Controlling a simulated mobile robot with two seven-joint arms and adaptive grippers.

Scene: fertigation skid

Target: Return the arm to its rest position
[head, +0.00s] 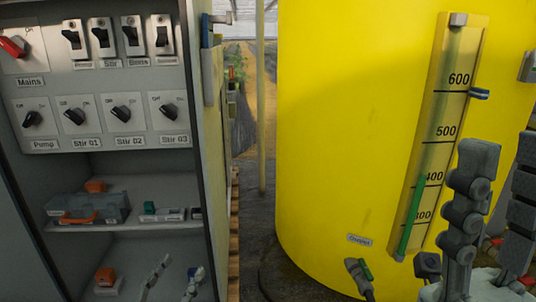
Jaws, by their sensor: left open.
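My left gripper (502,150) stands at the right edge of the head view, fingers pointing up. Its two dark grey jointed fingers are apart with a clear gap, and nothing shows between them. It is in front of the lower right part of the yellow tank (335,120) and close to the level gauge (437,150); I cannot tell the distance behind it. The wrist and most of the arm are cut off at the lower edge. My right gripper is not in view.
A grey cabinet (80,167) with switches, knobs and shelves stands on the left. Its middle shelf holds a clear box (110,208). Two pale jointed pieces (157,275) show low in front. A narrow gap lies between cabinet and tank. A valve (357,273) sits low by the tank.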

